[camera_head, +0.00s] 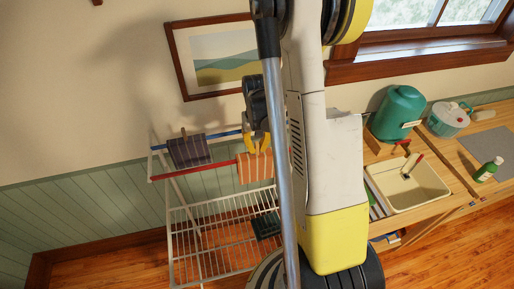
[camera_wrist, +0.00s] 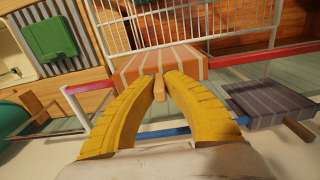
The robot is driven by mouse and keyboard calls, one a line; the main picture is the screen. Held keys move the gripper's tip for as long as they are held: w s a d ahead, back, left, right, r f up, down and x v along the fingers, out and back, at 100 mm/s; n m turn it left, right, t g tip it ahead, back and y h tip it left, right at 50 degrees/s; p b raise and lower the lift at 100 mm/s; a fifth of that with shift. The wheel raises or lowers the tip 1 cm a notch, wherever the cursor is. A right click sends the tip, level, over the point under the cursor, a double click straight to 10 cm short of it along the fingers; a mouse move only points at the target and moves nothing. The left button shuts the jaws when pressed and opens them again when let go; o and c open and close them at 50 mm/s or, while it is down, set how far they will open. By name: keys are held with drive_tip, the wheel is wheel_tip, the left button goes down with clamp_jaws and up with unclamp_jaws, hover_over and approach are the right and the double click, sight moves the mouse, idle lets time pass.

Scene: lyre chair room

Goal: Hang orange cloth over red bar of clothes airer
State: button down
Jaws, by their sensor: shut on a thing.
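The orange striped cloth (camera_head: 254,170) is at the red bar (camera_head: 207,169) of the white clothes airer (camera_head: 222,237). In the wrist view the cloth (camera_wrist: 138,67) covers a stretch of the red bar (camera_wrist: 265,54), which shows on both sides of it. I cannot tell whether the cloth's weight rests on the bar. My gripper (camera_head: 257,146), with yellow fingers, is directly above the cloth. In the wrist view my gripper (camera_wrist: 159,83) is shut on a small tan tab at the cloth's top edge. The cloth's far side is hidden.
A dark striped cloth (camera_head: 188,150) hangs on the blue bar (camera_head: 225,133) to the left. A dark item (camera_head: 267,225) is on the lower rack. A wooden counter with a sink (camera_head: 405,184) and a green canister (camera_head: 398,112) stands right. A framed picture (camera_head: 215,55) hangs behind.

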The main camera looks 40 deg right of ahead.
drive_tip(key=c, duration=1.5)
unclamp_jaws()
drive_tip(key=shift+o, duration=0.2)
wheel_tip(320, 180, up, 12)
drive_tip(key=shift+a, duration=0.1)
drive_tip(key=s+a+f+n+t+b, duration=0.2)
drive_tip(key=a+f+b, duration=0.7)
drive_tip(key=b, duration=0.5)
drive_tip(key=s+a+f+n+t+b, duration=0.3)
drive_tip(key=s+a+f+t+b, duration=0.2)
drive_tip(key=a+f+b, duration=0.4)
drive_tip(key=s+a+b, duration=0.1)
drive_tip(key=a+b, duration=0.2)
drive_tip(key=b, duration=0.2)
drive_tip(key=shift+s+a, duration=0.3)
drive_tip(key=shift+s, duration=0.1)
